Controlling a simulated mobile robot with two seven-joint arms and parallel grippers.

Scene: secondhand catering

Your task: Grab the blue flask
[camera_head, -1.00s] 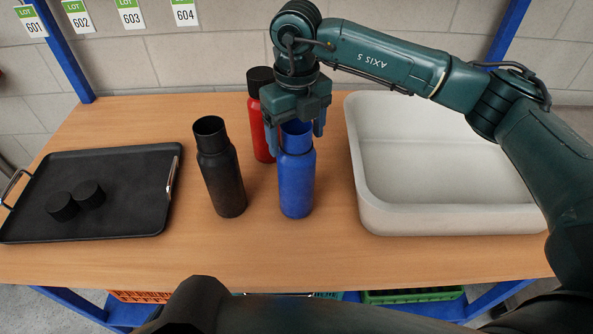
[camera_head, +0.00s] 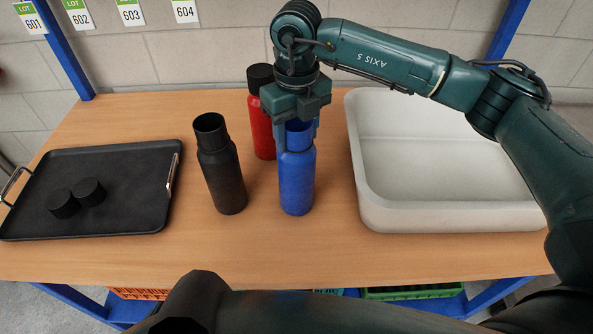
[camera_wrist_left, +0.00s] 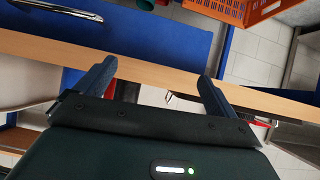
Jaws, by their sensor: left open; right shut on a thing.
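The blue flask (camera_head: 296,182) stands upright and open-topped on the wooden table, in the middle of the head view. My right gripper (camera_head: 297,135) reaches down from above and is shut on the neck of the blue flask; its fingers hide part of the neck. My left gripper (camera_wrist_left: 155,85) shows in the left wrist view, open with nothing between its fingers. It points towards the table edge and the floor area, away from the flask.
A black flask (camera_head: 223,177), open-topped, stands just left of the blue one. A red flask (camera_head: 262,130) with a black cap stands behind. A black tray (camera_head: 120,215) with two black caps (camera_head: 77,197) lies left. A white basin (camera_head: 440,219) stands close on the right.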

